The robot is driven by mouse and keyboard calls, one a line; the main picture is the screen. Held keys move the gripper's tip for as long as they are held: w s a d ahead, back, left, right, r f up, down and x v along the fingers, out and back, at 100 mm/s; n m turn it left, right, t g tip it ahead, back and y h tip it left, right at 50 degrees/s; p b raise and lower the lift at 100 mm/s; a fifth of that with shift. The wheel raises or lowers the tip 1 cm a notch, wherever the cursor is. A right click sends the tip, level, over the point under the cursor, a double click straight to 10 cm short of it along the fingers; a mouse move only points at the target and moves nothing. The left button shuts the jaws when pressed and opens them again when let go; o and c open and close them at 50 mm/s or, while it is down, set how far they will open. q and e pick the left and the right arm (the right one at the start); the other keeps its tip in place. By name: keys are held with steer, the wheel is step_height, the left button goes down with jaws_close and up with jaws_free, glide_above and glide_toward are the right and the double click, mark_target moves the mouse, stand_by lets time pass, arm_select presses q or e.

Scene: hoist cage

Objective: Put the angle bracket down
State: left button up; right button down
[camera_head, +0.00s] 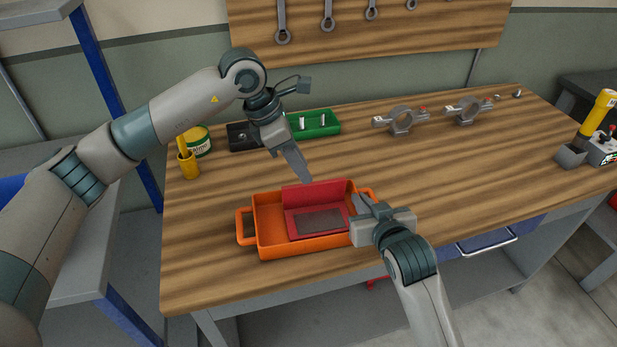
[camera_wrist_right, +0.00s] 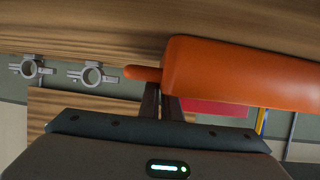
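A red L-shaped piece (camera_head: 318,194) with a grey mesh panel lies inside the orange tray (camera_head: 272,245). It may be the angle bracket, but I cannot be sure. My left gripper (camera_head: 303,172) points down above the back of the tray. Its fingers are seen side-on, so I cannot tell whether they are open or hold anything. My right gripper (camera_head: 361,203) is at the tray's right handle. In the right wrist view its fingers (camera_wrist_right: 162,100) are close together and meet the orange handle (camera_wrist_right: 143,73), seemingly shut on it; the tips are hidden. The red piece (camera_wrist_right: 215,107) also shows there.
Behind the tray stand a green bin (camera_head: 318,124), a dark bin (camera_head: 241,137), a tin (camera_head: 198,140) and a yellow cup (camera_head: 188,166). Two grey ring clamps (camera_head: 402,120) (camera_head: 468,109) stand at the back right. The wooden bench (camera_head: 470,165) is clear right of the tray.

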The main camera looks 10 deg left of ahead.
arm_select(q)
steer(key=shift+v, duration=1.8)
arm_select(e)
steer(key=c, duration=1.9)
jaws_free()
arm_select(q)
steer(key=shift+s, duration=0.1)
arm_select(e)
steer(key=shift+s, duration=0.1)
